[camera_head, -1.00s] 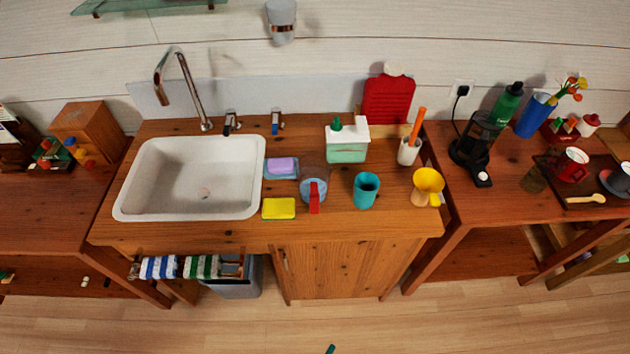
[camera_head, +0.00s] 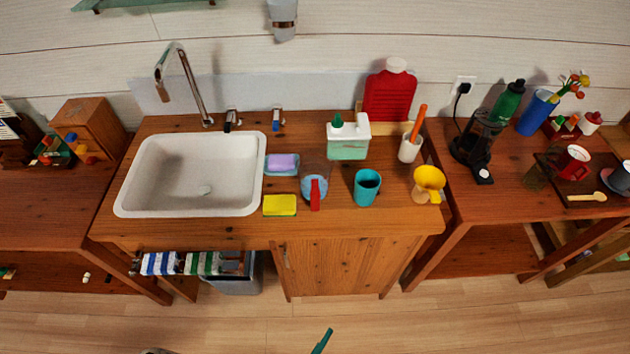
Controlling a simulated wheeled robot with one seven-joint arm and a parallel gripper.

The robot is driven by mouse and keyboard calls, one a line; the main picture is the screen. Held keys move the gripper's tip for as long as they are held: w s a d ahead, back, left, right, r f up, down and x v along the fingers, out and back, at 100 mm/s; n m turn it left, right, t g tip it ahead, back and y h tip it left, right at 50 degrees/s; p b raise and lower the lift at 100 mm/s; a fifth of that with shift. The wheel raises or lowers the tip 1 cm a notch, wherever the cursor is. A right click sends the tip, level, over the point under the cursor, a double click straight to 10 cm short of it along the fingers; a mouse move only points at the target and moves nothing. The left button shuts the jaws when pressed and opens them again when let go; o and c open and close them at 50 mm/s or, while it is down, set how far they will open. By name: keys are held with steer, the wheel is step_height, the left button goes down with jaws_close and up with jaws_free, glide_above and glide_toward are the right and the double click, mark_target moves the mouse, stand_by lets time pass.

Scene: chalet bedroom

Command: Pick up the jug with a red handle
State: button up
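The jug (camera_head: 314,187) is see-through with a bluish lower part and a bright red upright handle facing the front. It stands on the wooden sink counter (camera_head: 240,229), right of the basin. A thin teal tip (camera_head: 322,341) pokes up at the bottom edge, over the floor and well in front of the counter. It may be part of my gripper, but too little shows to tell whether it is open or shut. Nothing touches the jug.
Close around the jug are a yellow sponge (camera_head: 280,206), a purple soap on a blue dish (camera_head: 282,164), a teal cup (camera_head: 367,188) and a green-white dispenser (camera_head: 348,138). A yellow cup (camera_head: 428,184) stands farther right. The white sink (camera_head: 190,175) is left. The counter front is clear.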

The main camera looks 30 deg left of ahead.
steer(key=w+a+m+g, duration=0.1)
steer(key=w+a+m, duration=0.2)
steer(key=w, duration=1.9)
steer(key=w+a+r+n+y, duration=0.2)
steer(key=w+a+r, duration=1)
steer(key=a+r, duration=0.4)
steer(key=n+g, duration=0.1)
steer(key=n, duration=0.2)
glide_toward(320, 159)
steer(key=shift+w+a+f+y, duration=0.15)
steer(key=shift+w+f+y, duration=0.15)
steer(key=shift+w+f, duration=0.5)
steer(key=shift+r+x, duration=0.15)
steer(key=shift+x, duration=1.2)
steer(key=shift+r+x, duration=0.2)
steer(key=shift+x, duration=1.2)
steer(key=shift+w, duration=0.15)
